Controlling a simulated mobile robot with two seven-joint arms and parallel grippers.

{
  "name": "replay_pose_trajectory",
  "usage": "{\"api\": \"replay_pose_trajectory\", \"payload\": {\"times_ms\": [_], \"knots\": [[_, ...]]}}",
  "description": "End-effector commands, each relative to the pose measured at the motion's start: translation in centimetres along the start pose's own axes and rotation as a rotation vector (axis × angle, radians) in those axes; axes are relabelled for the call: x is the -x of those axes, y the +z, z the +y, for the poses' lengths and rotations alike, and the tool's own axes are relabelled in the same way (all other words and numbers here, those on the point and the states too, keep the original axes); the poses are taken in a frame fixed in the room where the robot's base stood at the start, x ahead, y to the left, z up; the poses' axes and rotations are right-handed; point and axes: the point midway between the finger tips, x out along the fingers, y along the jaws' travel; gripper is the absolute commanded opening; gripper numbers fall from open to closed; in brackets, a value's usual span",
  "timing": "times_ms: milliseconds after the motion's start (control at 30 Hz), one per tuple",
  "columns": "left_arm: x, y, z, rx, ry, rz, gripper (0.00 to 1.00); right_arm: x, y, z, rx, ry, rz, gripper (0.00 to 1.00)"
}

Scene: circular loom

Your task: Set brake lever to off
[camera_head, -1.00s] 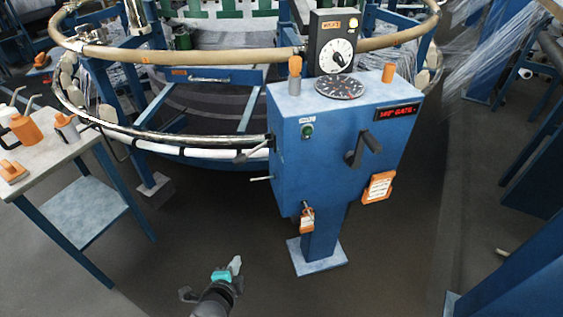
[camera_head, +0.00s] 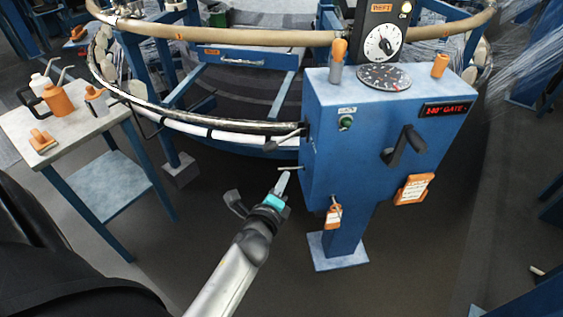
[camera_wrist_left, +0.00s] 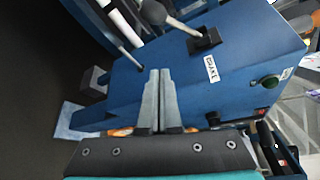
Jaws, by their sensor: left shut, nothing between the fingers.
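The brake lever (camera_head: 285,139) sticks out to the left from the side of the blue control box (camera_head: 345,110). In the left wrist view the lever (camera_wrist_left: 180,24) comes out of a dark slot beside a white BRAKE label (camera_wrist_left: 211,68) and ends in a round knob (camera_wrist_left: 153,12). My left gripper (camera_head: 283,181) is shut and empty, just left of the box and below the lever. In the left wrist view its closed fingertips (camera_wrist_left: 160,72) point at the box side, apart from the lever. My right gripper is not in view.
A thin rod (camera_head: 290,168) sticks out below the lever, close to my left fingertips. A side table (camera_head: 40,165) with bottles stands at left. Floor below is clear.

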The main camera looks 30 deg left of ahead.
Motion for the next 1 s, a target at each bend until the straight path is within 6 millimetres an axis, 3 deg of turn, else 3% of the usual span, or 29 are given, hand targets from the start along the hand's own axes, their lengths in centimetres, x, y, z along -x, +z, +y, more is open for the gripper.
{"api": "replay_pose_trajectory", "payload": {"times_ms": [767, 1000], "knots": [[-9.8, -0.1, 0.1, 0.0, -0.001, 0.0, 0.0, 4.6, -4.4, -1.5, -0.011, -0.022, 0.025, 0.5], [-8.8, 2.9, -0.1, -0.003, 0.0, -0.001, 0.0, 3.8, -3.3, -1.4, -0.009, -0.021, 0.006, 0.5]]}}
